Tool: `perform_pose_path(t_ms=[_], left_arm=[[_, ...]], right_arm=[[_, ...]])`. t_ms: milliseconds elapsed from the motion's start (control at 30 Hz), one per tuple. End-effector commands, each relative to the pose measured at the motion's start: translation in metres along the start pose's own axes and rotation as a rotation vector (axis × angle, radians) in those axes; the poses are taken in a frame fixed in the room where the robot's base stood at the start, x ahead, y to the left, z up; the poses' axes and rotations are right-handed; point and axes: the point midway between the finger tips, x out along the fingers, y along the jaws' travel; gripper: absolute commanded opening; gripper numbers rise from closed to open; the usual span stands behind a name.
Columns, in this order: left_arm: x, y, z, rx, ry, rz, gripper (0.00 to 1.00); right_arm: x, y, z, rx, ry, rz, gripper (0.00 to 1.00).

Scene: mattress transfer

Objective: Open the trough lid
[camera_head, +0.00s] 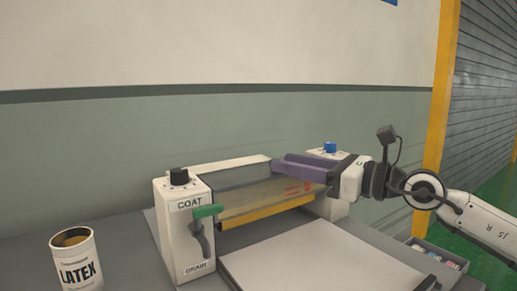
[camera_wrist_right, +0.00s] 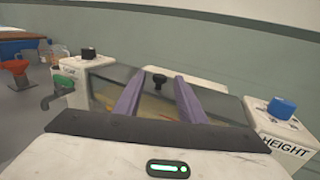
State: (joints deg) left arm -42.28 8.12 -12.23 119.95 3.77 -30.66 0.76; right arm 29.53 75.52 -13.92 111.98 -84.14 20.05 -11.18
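The coating machine stands on the grey table, with a white COAT post (camera_head: 182,225) at left and a second white post (camera_head: 325,205) at right. Between them is the trough, covered by a flat, see-through greyish lid (camera_head: 240,197); it looks shut. My right gripper (camera_head: 280,165) reaches over the lid from the right. My left gripper is out of view.
A LATEX can (camera_head: 77,262) stands at the left. A green-handled drain lever (camera_head: 206,212) projects from the COAT post. A blue knob (camera_wrist_right: 281,108) tops the HEIGHT post. A pale flat plate (camera_head: 310,260) lies in front; the wall is close behind.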

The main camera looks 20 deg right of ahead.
Motion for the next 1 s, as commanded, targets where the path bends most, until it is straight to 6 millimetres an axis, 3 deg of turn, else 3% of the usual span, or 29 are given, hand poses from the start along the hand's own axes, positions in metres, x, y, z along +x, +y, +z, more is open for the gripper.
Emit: perform_pose_path(t_ms=[33,433,867,1000], left_arm=[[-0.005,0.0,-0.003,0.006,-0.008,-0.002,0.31],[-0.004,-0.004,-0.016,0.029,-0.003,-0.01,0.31],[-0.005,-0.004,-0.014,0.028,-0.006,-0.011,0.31],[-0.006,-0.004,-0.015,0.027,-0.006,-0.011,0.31]], right_arm=[[0.009,0.001,0.007,0.005,-0.006,0.004,0.37],[0.069,0.001,0.002,0.002,-0.003,0.002,0.37],[0.08,0.001,0.0,-0.001,0.001,0.001,0.37],[0.079,0.001,0.0,0.0,0.001,0.001,0.16]])
